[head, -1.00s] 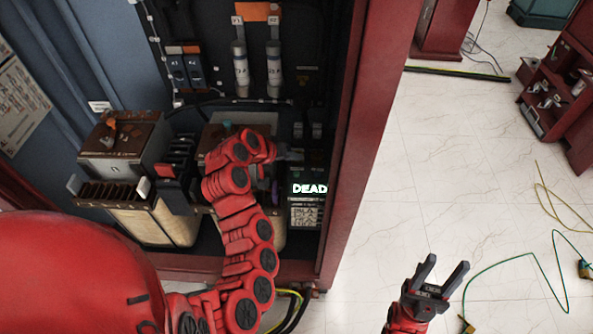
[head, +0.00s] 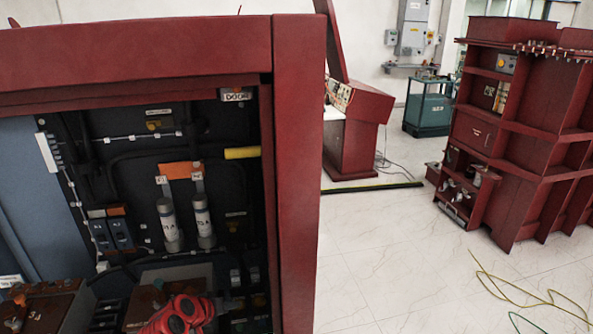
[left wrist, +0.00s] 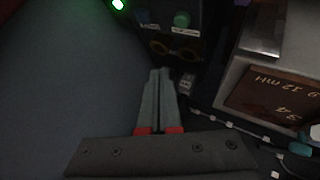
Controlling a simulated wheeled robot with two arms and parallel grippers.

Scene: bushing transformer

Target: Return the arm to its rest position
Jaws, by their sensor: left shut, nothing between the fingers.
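The fingers point toward a dark box with a green knob (left wrist: 181,19) and a lit green lamp (left wrist: 118,4). A brown-topped block (left wrist: 275,95) lies to their right. My right gripper is out of view.
Inside the cabinet, two white cylinders (head: 202,222) hang under an orange bar (head: 180,170), beside blue modules (head: 110,232). The cabinet's red frame stands close to my arm. Tiled floor (head: 400,255) is open to the right, with a yellow-green cable (head: 520,295) and a large red unit (head: 530,130).

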